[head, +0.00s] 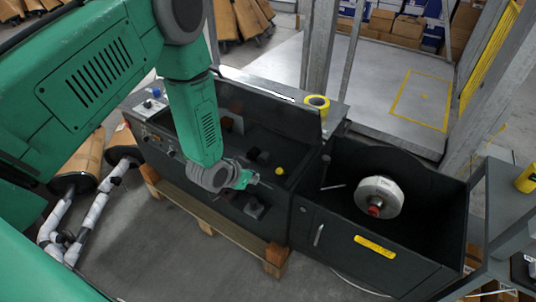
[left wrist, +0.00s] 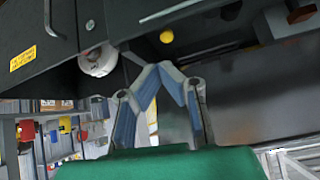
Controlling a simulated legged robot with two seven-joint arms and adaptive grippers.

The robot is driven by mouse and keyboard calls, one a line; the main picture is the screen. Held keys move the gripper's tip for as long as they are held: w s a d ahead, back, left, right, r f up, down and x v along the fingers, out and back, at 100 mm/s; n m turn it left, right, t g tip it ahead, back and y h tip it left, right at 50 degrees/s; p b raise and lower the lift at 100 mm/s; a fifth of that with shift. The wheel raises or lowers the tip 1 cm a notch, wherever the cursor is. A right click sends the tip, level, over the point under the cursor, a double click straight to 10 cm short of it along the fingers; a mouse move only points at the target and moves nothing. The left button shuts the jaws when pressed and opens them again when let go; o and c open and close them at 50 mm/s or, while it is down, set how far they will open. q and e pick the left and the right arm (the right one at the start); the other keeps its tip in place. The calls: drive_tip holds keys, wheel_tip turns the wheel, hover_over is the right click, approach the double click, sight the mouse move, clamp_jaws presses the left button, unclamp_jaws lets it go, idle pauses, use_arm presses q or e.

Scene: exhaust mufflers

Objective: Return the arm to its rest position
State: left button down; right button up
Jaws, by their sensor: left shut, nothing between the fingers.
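My left arm comes in from the left of the head view, its green forearm hanging down over the dark machine. My left gripper (head: 254,180) is over the front part of the machine (head: 245,105), shut and empty. In the left wrist view its fingers (left wrist: 166,68) meet at the tips, with nothing between them. The machine's dark surfaces fill the upper part of that view. I cannot tell the exact gap between gripper and machine. My right gripper is not in view.
A dark open cabinet (head: 430,245) holds a white wheel (head: 379,195) with a red hub. A yellow tape roll (head: 317,101) sits on the machine's back ledge. A wooden pallet (head: 225,226) lies under the machine.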

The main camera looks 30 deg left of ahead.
use_arm(q)
drive_tip(key=s+f+n+g+b, duration=0.1)
drive_tip(key=s+f+g+b, duration=0.1)
drive_tip(key=s, duration=1.3)
drive_tip(key=s+d+f+n+g+y+b, duration=0.1)
drive_tip(key=s+f+g, duration=0.3)
drive_tip(key=s, duration=1.2)
drive_tip(key=shift+s+d+f+g+y+b, duration=0.3)
drive_tip(key=shift+f+g+b, duration=0.15)
drive_tip(key=shift+g, duration=0.55)
drive_tip(key=shift+w, duration=0.2)
